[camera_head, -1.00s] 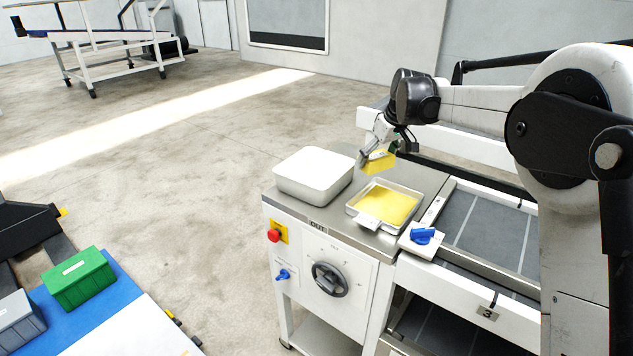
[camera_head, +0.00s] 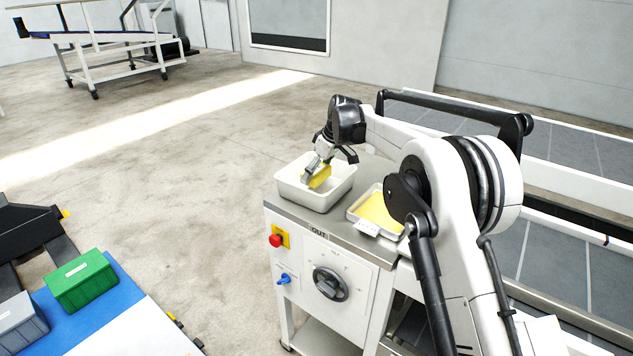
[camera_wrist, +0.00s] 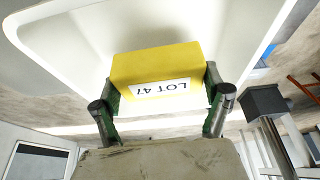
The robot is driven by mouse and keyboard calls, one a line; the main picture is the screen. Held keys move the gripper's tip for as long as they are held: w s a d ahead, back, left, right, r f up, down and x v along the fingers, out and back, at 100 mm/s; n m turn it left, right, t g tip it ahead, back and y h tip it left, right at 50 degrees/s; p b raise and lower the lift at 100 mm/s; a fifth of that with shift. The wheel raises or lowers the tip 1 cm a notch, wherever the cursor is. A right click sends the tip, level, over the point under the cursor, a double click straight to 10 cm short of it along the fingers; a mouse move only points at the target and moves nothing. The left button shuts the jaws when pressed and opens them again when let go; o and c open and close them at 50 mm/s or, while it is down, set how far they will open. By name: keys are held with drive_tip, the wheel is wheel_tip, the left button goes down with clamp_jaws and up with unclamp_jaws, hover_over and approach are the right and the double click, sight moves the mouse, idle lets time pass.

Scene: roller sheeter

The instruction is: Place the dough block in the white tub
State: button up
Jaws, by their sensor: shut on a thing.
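The dough block (camera_head: 320,178) is a yellow brick. In the wrist view the dough block (camera_wrist: 155,68) carries a white label reading LOT 47, upside down. My gripper (camera_head: 316,174) is shut on it, with a finger on each side. The white tub (camera_head: 287,187) is open and stands on the steel top of the machine's out end. The block is tilted and appears within the tub's opening in the head view. I cannot tell whether it is below the rim or touching the floor. The tub's pale wall (camera_wrist: 50,60) curves around the block in the wrist view.
A shallow white tray (camera_head: 362,228) with a yellow sheet sits right of the tub, partly behind my arm. The panel below has a red button (camera_head: 275,240) and a black handwheel (camera_head: 330,284). A green bin (camera_head: 80,282) stands at lower left.

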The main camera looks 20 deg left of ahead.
drive_tip(key=shift+f, duration=1.85)
drive_tip(key=shift+f, duration=0.2)
drive_tip(key=o, duration=1.4)
drive_tip(key=shift+r, duration=0.1)
drive_tip(key=shift+c, duration=0.2)
drive_tip(key=shift+r, duration=0.15)
drive_tip(key=v, duration=1.2)
drive_tip(key=shift+b, duration=0.4)
drive_tip(key=shift+d, duration=0.15)
